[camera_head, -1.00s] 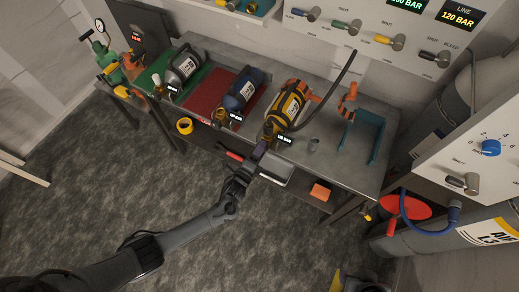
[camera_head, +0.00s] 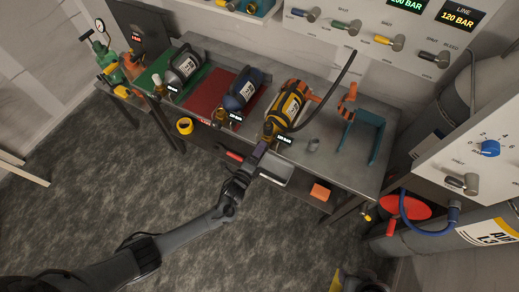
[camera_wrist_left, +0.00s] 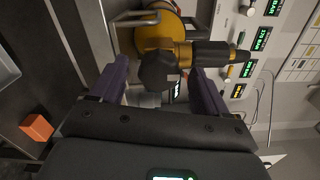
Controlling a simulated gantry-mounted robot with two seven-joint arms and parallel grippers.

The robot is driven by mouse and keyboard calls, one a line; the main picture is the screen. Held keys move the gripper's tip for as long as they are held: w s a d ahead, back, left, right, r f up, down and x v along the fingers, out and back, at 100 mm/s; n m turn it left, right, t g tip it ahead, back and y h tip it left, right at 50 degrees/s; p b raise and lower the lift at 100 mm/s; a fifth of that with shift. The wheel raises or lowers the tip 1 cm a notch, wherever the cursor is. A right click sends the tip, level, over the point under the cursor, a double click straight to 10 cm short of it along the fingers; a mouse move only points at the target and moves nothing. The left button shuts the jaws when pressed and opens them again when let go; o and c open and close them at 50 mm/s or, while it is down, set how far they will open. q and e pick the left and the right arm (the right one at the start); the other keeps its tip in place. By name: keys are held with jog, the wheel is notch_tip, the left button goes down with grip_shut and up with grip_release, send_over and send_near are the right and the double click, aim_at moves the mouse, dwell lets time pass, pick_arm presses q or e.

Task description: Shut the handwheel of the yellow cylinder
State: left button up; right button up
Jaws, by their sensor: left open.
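The yellow cylinder (camera_head: 288,103), with black bands and a white label, lies on the bench at the right of three cylinders. It also shows at the top of the left wrist view (camera_wrist_left: 163,32). Its valve points toward the bench's front edge; a dark handwheel (camera_wrist_left: 158,72) sits at the valve's end. My left gripper (camera_head: 262,146) is at the valve. In the left wrist view my left gripper (camera_wrist_left: 160,82) is open, its purple fingers on either side of the handwheel. I cannot tell whether they touch it. My right gripper is not in view.
A blue cylinder (camera_head: 243,89) and a grey cylinder (camera_head: 185,64) lie to the left on the bench. A black hose arches beside the yellow cylinder. A teal bracket (camera_head: 377,142) stands at the right. An orange block (camera_head: 320,191) sits below the bench edge.

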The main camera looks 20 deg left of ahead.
pick_arm(q)
jog(key=s+a, duration=0.1)
jog(key=s, duration=0.9)
jog(key=shift+p, duration=0.45)
jog(key=shift+s+f, duration=0.1)
jog(key=shift+f, duration=0.05)
